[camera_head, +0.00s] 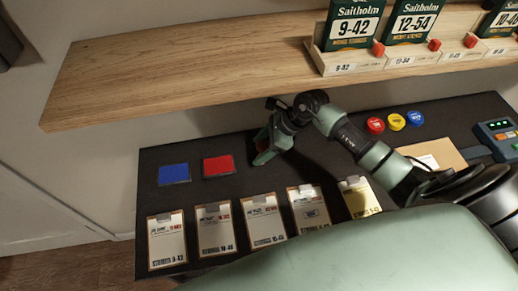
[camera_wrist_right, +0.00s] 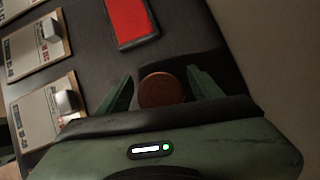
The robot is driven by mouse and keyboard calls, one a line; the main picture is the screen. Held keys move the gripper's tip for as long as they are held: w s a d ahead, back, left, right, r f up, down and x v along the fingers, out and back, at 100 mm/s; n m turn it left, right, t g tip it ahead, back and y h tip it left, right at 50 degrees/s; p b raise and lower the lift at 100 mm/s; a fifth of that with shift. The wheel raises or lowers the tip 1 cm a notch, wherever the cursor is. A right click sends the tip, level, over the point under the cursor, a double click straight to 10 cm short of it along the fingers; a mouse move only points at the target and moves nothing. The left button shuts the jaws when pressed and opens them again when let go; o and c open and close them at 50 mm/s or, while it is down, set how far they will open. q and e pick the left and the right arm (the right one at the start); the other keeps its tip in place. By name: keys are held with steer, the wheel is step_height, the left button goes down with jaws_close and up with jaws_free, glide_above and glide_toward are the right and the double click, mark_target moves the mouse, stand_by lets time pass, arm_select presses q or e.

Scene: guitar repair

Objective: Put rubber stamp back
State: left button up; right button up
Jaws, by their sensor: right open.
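My right gripper (camera_head: 262,150) reaches down over the dark tabletop (camera_head: 330,115), just right of the red ink pad (camera_head: 219,166). In the right wrist view its two fingers (camera_wrist_right: 160,75) are apart. A round brown wooden top, likely the rubber stamp's handle (camera_wrist_right: 161,90), shows between them; whether a finger touches it I cannot tell. In the head view the stamp is mostly hidden by the gripper. A blue ink pad (camera_head: 174,174) lies left of the red one, which also shows in the wrist view (camera_wrist_right: 131,20). My left gripper is not in view.
Several string packs (camera_head: 165,240) lie in a row along the front. A wooden shelf (camera_head: 180,75) with numbered boxes (camera_head: 353,22) overhangs the back.

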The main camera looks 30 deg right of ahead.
steer(key=b+v, duration=0.2)
steer(key=v, duration=0.9)
steer(key=shift+b, duration=0.35)
steer(key=shift+s, duration=0.15)
